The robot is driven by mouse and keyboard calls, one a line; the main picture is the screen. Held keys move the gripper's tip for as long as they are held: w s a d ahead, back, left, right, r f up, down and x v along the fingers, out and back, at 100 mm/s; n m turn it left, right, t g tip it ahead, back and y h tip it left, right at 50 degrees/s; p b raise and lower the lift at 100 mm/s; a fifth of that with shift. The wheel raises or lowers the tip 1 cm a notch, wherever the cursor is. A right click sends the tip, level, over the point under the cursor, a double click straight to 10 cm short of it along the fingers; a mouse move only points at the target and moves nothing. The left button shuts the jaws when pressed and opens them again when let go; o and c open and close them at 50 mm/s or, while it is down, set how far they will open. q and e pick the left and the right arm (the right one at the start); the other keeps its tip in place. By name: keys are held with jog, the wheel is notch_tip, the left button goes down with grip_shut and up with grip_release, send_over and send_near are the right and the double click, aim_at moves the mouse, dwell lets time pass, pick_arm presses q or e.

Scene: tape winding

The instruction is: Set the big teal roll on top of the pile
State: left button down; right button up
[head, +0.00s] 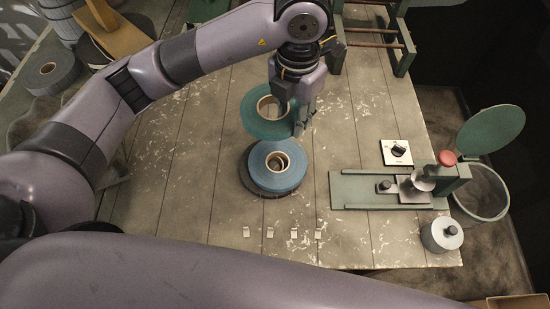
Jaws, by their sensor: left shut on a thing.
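The big teal roll (252,122) is in my left gripper (302,127), which is shut on its right side. The roll is flat, with a tan core, and appears above and slightly behind the pile. The pile's top is a blue roll (275,182) with a tan core, and a darker round base (245,180) shows under it. The teal roll's near edge overlaps the far edge of the blue roll in the head view. I cannot tell whether they touch. My right gripper is not in view; a large arm link of mine crosses the bottom of the view.
A green machine (365,190) with a red knob stands at the right, with a switch box (396,152) behind it and a metal canister (441,235) in front. Several small pale pieces (270,232) lie in front of the pile. The tabletop (190,180) left of the pile is clear.

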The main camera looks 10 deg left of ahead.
pick_arm(q)
jog(key=shift+d+r+n, duration=0.15)
jog(key=shift+d+n, duration=0.25)
jog(key=shift+n, duration=0.4)
jog(key=p, duration=0.3)
send_over(290, 171)
notch_tip(290, 171, down, 15)
jog(key=shift+f, duration=0.1)
notch_tip(290, 171, down, 4)
jog(key=shift+f, duration=0.1)
jog(key=shift+f+p, duration=0.2)
jog(key=shift+p, duration=0.1)
jog(key=shift+f+b, duration=0.5)
jog(key=c, duration=1.2)
grip_release()
